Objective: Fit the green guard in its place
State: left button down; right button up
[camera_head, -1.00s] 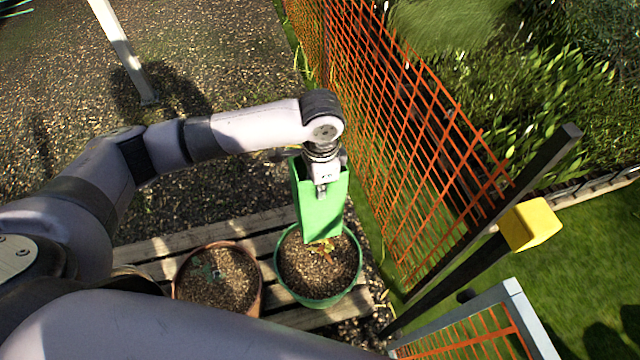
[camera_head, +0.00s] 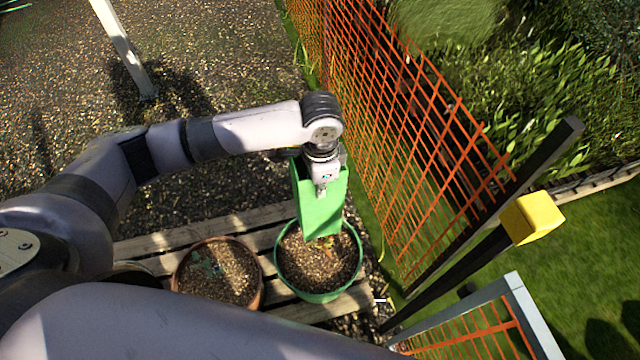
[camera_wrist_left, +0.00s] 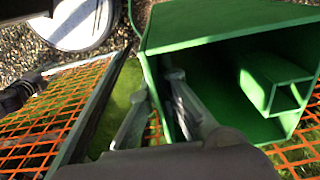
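The green guard (camera_head: 322,208) is a tall, open-topped box tube. My left gripper (camera_head: 322,188) is at its upper edge, and its fingers (camera_wrist_left: 160,112) straddle one wall in the left wrist view, appearing shut on it. The guard also shows in that view (camera_wrist_left: 220,37), with a smaller square green tube (camera_wrist_left: 272,85) inside. In the head view the guard's lower end overlaps the back of a green pot (camera_head: 318,297) filled with soil. A small plant (camera_head: 328,243) shows only partly beside the guard's lower edge. I cannot tell whether the guard touches the soil. My right gripper is not in view.
A terracotta pot (camera_head: 259,296) stands left of the green pot on wooden slats (camera_head: 160,247). An orange mesh fence (camera_head: 400,150) rises close on the right. A dark post (camera_head: 480,262) with a yellow block (camera_head: 532,218) leans near it. Open gravel lies behind.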

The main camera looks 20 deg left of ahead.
pick_arm(q)
jog(key=b, duration=0.2)
send_over(320, 228)
jog(key=shift+f, duration=3.5)
jog(key=shift+f+b, duration=1.4)
jog(key=shift+f, duration=2.15)
jog(key=shift+f, duration=0.15)
jog(key=shift+f+b, duration=1.75)
jog(key=shift+f, duration=1.85)
